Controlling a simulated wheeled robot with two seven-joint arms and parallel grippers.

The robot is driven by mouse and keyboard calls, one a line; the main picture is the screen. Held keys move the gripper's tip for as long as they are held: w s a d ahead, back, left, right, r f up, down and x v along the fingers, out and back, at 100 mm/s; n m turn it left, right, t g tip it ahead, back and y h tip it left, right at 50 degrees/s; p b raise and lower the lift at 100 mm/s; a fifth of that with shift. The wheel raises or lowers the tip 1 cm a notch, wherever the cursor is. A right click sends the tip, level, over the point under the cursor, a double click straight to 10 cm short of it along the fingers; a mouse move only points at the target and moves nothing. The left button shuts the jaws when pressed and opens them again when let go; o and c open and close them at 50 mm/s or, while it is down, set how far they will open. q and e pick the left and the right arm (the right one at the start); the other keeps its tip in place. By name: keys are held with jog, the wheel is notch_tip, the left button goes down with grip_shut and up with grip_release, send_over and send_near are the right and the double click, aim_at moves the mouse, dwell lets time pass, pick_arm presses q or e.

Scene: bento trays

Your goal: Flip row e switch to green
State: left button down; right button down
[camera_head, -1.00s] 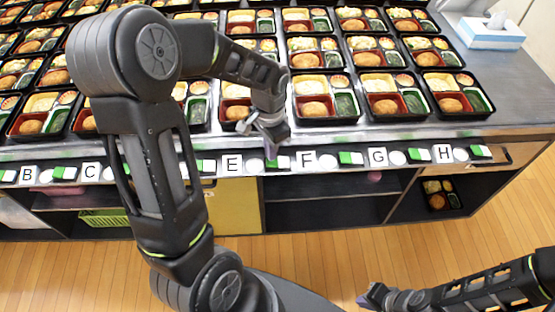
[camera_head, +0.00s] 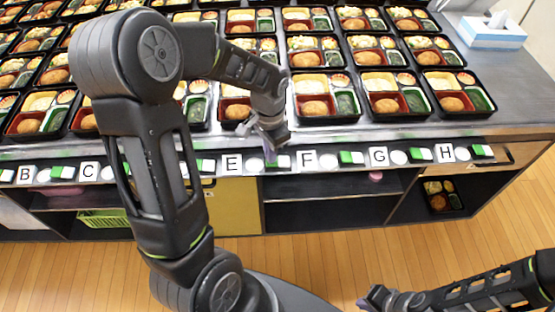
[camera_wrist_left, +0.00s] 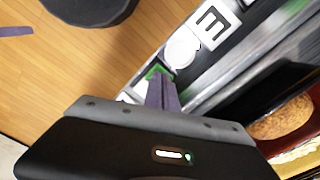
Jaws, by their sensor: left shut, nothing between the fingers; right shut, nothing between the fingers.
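The row E label (camera_head: 231,164) is on the counter's front strip. A white round button (camera_wrist_left: 182,47) lies between the label and the row E switch (camera_head: 284,161). In the left wrist view the switch (camera_wrist_left: 156,71) shows a green part near the button and white beyond it; the fingers hide some of it. My left gripper (camera_head: 269,153) is shut and empty, pointing down at the switch. Its purple-grey fingers (camera_wrist_left: 163,92) overlap the switch in the left wrist view; I cannot tell whether they touch. My right gripper (camera_head: 374,297) is shut and empty, low over the floor.
Bento trays (camera_head: 316,98) fill the counter behind the strip. Neighbouring switches (camera_head: 351,157) line the same strip on both sides. Open shelves (camera_head: 330,205) lie below. A tissue box (camera_head: 490,33) stands at the back right.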

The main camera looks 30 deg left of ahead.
pick_arm(q)
jog(key=shift+f, duration=0.25)
jog(key=shift+r+p, duration=2.6)
jog(key=shift+r, duration=0.95)
